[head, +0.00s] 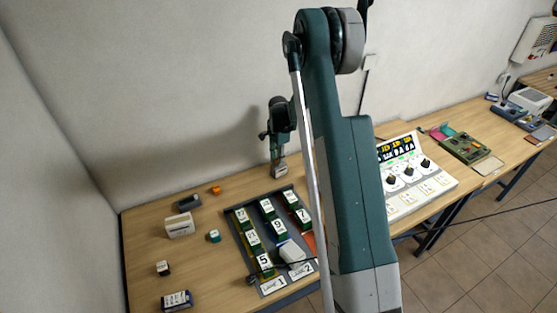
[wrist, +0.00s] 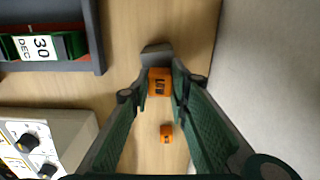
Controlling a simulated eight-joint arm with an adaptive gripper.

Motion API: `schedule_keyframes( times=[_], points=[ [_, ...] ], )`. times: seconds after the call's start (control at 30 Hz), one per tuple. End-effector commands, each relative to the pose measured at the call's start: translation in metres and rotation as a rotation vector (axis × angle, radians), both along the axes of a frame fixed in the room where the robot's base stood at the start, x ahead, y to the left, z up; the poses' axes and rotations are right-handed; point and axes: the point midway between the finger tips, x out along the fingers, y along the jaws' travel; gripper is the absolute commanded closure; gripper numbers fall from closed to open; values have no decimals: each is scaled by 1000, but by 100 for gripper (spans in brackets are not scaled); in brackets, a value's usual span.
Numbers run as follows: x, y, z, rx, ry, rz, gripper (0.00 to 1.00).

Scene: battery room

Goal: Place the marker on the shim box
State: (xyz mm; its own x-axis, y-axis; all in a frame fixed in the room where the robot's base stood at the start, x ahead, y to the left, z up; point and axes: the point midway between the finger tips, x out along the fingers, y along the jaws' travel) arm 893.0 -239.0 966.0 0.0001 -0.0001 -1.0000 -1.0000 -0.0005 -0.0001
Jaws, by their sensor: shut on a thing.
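My gripper (wrist: 159,80) is shut on a small orange block (wrist: 159,82) with dark lettering, which I take to be the marker. A grey piece (wrist: 155,52) shows just beyond the fingertips; I cannot tell whether it is held or stands below. In the head view my gripper (head: 279,165) points down near the wall, behind the tray, and the orange block cannot be made out. No shim box can be named for sure. A dark grey box (head: 188,203) and a cream box (head: 180,225) stand at the left of the table.
Another orange block (wrist: 166,133) lies on the table below my gripper, and one more (head: 216,190) lies at the left. A grey tray (head: 243,235) holds several green numbered blocks. A white switch panel (head: 408,207) stands to the right. The wall is close behind.

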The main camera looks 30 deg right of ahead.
Motion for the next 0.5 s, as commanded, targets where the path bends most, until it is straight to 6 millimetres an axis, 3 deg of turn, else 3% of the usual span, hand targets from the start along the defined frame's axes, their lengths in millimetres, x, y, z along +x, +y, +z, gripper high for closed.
schedule_keyframes(
  times=[0.07,0.1,0.2,0.5],
  points=[
    [0,0,-3,0,0,0,89],
    [0,0,-2,0,0,0,78],
    [0,0,-2,0,0,0,66],
    [0,0,-2,0,0,0,66]
  ],
)
